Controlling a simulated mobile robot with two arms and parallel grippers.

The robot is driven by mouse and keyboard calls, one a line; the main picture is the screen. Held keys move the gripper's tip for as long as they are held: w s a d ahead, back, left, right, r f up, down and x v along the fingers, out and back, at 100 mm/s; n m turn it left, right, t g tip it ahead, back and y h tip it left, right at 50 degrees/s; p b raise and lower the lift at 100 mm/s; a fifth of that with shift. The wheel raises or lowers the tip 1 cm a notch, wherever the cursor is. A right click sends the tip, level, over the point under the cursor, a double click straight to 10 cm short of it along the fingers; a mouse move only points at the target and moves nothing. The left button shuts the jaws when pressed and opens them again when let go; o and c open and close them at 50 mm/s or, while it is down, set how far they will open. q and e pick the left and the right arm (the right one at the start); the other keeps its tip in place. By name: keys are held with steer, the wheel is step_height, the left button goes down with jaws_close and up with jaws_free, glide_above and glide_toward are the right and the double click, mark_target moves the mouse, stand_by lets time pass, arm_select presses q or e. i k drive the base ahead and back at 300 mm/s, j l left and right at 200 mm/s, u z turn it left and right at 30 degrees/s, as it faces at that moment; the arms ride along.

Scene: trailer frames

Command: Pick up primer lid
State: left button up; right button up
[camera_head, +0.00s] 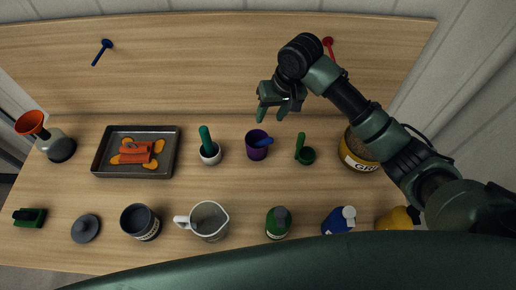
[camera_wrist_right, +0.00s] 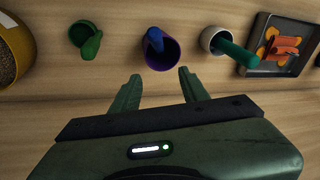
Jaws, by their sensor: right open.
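A dark grey-blue round lid with a knob (camera_head: 85,228) lies on the wooden table at the front left. It is the only loose lid I can make out; I cannot read the word primer on anything. A dark pot with a pale band (camera_head: 140,222) stands just right of it, open at the top. My right gripper (camera_head: 271,114) is open and empty above the back of the table, far to the right of the lid. In the right wrist view its spread fingers (camera_wrist_right: 158,80) point towards a purple cup (camera_wrist_right: 158,55). My left gripper is not in view.
A metal tray (camera_head: 107,163), a white mortar with green pestle (camera_head: 209,153), the purple cup (camera_head: 256,150) and a green cup (camera_head: 306,156) stand along the back. A white jug (camera_head: 208,222) and several bottles stand in front. A yellow tub (camera_head: 350,157) is at right.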

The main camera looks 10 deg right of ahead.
mark_target(85, 228)
steer(key=k+j, duration=0.2)
steer(key=k, duration=0.3)
steer(key=k+j, duration=0.15)
steer(key=k, duration=0.3)
steer(key=k+j, duration=0.2)
steer(key=k, duration=0.3)
